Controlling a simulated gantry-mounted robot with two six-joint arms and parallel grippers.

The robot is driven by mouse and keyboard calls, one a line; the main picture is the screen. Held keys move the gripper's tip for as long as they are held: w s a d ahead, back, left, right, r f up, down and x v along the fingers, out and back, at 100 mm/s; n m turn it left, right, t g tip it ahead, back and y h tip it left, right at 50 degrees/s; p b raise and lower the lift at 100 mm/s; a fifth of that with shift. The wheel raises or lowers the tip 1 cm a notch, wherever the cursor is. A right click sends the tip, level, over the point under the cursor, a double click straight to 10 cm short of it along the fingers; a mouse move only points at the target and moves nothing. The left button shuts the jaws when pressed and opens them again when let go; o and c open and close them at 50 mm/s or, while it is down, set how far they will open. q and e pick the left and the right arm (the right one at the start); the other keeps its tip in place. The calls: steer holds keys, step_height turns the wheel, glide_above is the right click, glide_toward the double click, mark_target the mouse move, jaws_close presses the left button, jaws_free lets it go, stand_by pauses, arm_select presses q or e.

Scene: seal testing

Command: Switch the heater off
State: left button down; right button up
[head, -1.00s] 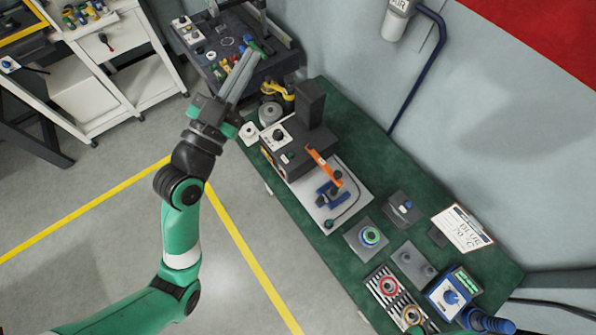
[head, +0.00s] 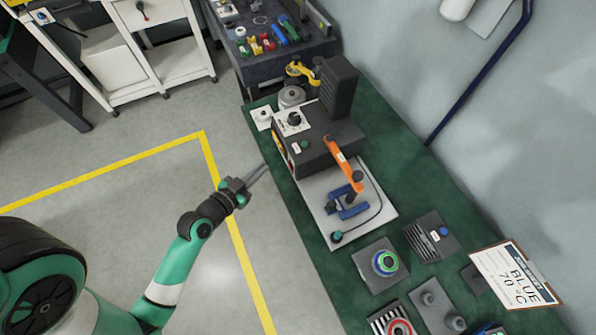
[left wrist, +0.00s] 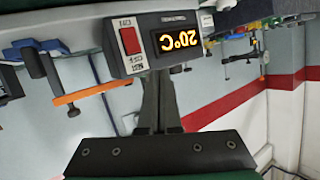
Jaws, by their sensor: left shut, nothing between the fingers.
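The heater is a dark box (head: 325,145) on the green bench, with a black knob on a white plate on top and an orange lever (head: 345,160) beside it. In the left wrist view its front panel (left wrist: 160,42) appears upside down. It carries a red rocker switch (left wrist: 130,40) and a lit display (left wrist: 176,40) reading 20°C. I cannot tell which way the rocker is pressed. My left gripper (head: 262,170) is shut and empty, off the bench edge, its fingers pointing at the box front. Its fingers (left wrist: 159,78) show below the panel in the wrist view. My right gripper is not in view.
A blue clamp (head: 347,203) stands on the pale plate (head: 315,205) by the lever. A ringed fixture (head: 384,262), a dark block (head: 432,238) and a clipboard (head: 512,278) reading BLUE 70°C lie further along the bench.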

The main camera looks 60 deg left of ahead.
arm_select(q)
steer(key=s+f+n+g+b, duration=0.1)
steer(key=s+f+b, duration=0.1)
steer(key=f, duration=0.4)
steer(key=shift+s+a, duration=0.35)
steer(key=shift+s, duration=0.55)
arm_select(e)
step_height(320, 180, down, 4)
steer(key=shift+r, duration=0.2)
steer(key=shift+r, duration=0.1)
arm_select(q)
steer(key=shift+w+d+r+p, duration=0.15)
steer(key=shift+w+d+p, duration=0.05)
steer(key=shift+w, duration=1.25)
steer(key=shift+w+d+r+p, duration=0.15)
steer(key=shift+w+p, duration=0.05)
steer(key=shift+w, duration=1.25)
steer(key=shift+w+d+r+p, duration=0.15)
steer(key=shift+w+d+p, duration=0.05)
steer(key=shift+w, duration=1.25)
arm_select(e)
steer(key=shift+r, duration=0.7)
arm_select(q)
steer(key=shift+w, duration=0.15)
